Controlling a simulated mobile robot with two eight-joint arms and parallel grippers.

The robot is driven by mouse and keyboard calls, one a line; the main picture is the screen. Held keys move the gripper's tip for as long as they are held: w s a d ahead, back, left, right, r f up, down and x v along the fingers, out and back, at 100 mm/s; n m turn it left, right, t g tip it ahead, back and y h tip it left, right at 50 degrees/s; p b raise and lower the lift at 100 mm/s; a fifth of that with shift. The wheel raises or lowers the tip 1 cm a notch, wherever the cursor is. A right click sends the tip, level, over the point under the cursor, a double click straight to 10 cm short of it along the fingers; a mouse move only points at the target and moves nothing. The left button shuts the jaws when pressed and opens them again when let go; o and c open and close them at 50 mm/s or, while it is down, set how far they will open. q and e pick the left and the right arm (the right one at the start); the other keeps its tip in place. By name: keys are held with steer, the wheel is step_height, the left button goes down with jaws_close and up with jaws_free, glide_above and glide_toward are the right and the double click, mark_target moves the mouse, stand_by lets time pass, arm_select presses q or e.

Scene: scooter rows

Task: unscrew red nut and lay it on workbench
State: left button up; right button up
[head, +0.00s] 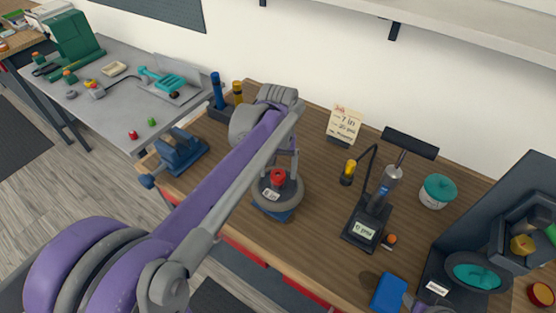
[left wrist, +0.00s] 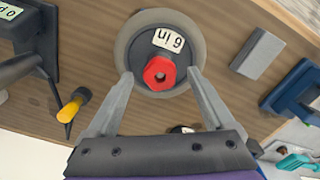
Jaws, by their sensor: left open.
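The red nut (head: 278,177) sits at the centre of a small grey wheel (head: 268,199), on a blue stand on the wooden workbench (head: 315,235). The left wrist view shows the red hex nut (left wrist: 160,73) and the wheel (left wrist: 138,40) with a "6 in" label. My left gripper (left wrist: 160,76) is open, its fingertips on either side of the nut with gaps between. Whether the tips are level with the nut or above it, I cannot tell. In the head view my left arm reaches across the bench and partly covers this gripper. My right gripper does not show.
A blue vise (head: 180,152) stands at the bench's left end. A black pump with a gauge (head: 366,231), a teal-lidded tub (head: 436,191) and a dark machine (head: 480,270) are to the right. Bare wood lies between wheel and pump.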

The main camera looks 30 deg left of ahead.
arm_select(q)
steer(key=shift+f, duration=0.3)
jaws_close()
steer(key=n, duration=0.4)
steer(key=shift+n, duration=0.3)
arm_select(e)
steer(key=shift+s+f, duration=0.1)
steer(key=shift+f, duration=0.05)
arm_select(q)
steer(key=n, duration=0.6)
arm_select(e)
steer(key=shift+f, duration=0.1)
arm_select(q)
steer(key=n, duration=0.6)
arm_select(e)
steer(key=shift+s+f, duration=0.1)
arm_select(q)
steer(key=n, duration=0.5)
